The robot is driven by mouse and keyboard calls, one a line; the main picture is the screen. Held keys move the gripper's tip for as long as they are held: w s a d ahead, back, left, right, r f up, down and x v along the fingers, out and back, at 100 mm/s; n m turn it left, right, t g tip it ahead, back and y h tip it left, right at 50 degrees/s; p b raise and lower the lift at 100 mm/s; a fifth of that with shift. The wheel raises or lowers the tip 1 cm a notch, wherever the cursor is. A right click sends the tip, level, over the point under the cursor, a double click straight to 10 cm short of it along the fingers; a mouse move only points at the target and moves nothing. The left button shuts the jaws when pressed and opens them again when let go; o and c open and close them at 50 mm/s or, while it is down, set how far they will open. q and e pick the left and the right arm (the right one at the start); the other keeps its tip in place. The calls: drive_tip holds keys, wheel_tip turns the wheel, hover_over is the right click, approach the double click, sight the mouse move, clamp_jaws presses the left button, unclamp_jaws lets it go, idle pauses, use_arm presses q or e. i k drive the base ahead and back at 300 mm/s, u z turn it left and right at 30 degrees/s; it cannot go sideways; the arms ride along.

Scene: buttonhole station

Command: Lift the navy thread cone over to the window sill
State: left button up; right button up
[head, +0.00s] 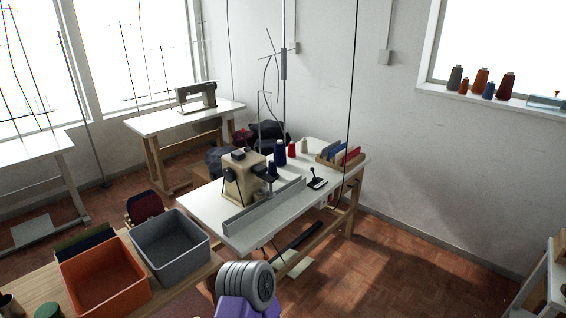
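The navy thread cone (280,153) stands upright on the white sewing table (223,229), behind the beige sewing machine (243,178). A red cone (292,149) and a cream cone (304,146) stand close to its right. A smaller dark cone (272,169) shows nearer, beside the machine. The window sill (440,92) is at the upper right, with several grey, orange, blue and dark red cones along it.
A wooden rack (327,158) with coloured pieces stands right of the cones. A thin dark vertical line (350,100) passes right of them. Orange (104,287) and grey (171,255) bins stand at lower left. The sill's left end looks bare, and the floor below it is clear.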

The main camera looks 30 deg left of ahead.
sight(271, 171)
drive_tip(key=i, duration=2.95)
drive_tip(key=u, duration=2.45)
